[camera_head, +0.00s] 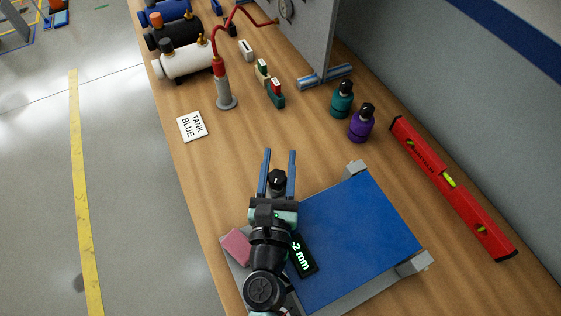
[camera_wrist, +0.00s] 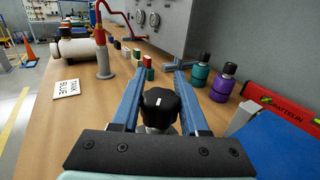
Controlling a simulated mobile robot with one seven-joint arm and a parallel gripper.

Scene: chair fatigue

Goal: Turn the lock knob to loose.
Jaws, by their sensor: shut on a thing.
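The black lock knob (camera_head: 277,180) stands at the left side of the blue-topped fixture (camera_head: 355,235), between the two blue fingers of my gripper (camera_head: 280,154). In the wrist view the knob (camera_wrist: 160,106) has a rounded, lobed top with a small white mark, and the fingers lie along its left and right sides. My gripper (camera_wrist: 163,68) is shut on the knob, with its fingertips reaching past it. No loose or locked label is readable. My arm hides the knob's base and part of the fixture.
A small display (camera_head: 301,256) reading about 2 mm and a pink block (camera_head: 237,246) are beside my arm. A red level (camera_head: 450,187) lies at right. Teal (camera_head: 342,99) and purple (camera_head: 361,123) bottles stand ahead.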

